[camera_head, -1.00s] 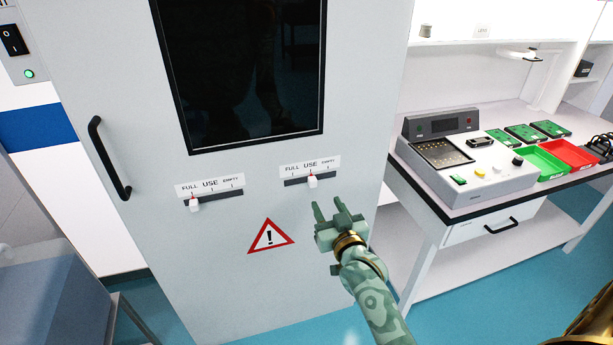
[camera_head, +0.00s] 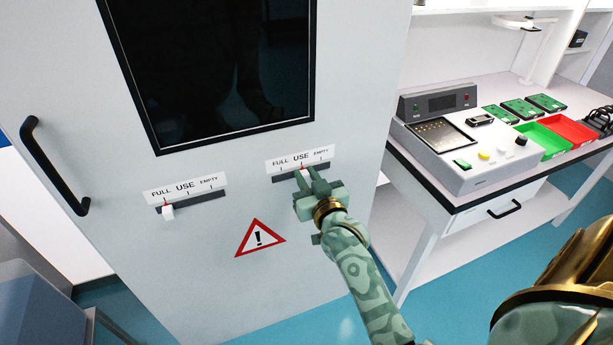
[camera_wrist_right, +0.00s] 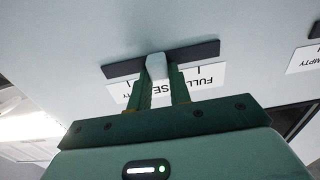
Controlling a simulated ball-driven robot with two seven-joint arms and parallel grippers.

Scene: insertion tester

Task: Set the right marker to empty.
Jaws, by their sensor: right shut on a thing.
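The right marker is a small white slider knob (camera_wrist_right: 156,66) on a dark slot (camera_head: 320,168) under a FULL–USE–EMPTY label (camera_head: 300,158) on the grey door. It stands near the middle of its slot, around USE. My right gripper (camera_head: 308,180), green, is shut on the knob, one finger on each side in the wrist view. In the head view the fingers mostly hide it. The left marker (camera_head: 168,212) is a white knob at the FULL end of its own slot. My left gripper is not in view.
The door has a dark window (camera_head: 210,70), a black handle (camera_head: 55,165) and a red warning triangle (camera_head: 260,239). At the right a bench (camera_head: 460,190) carries a tester console (camera_head: 465,140), green boards, and green and red trays (camera_head: 569,127).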

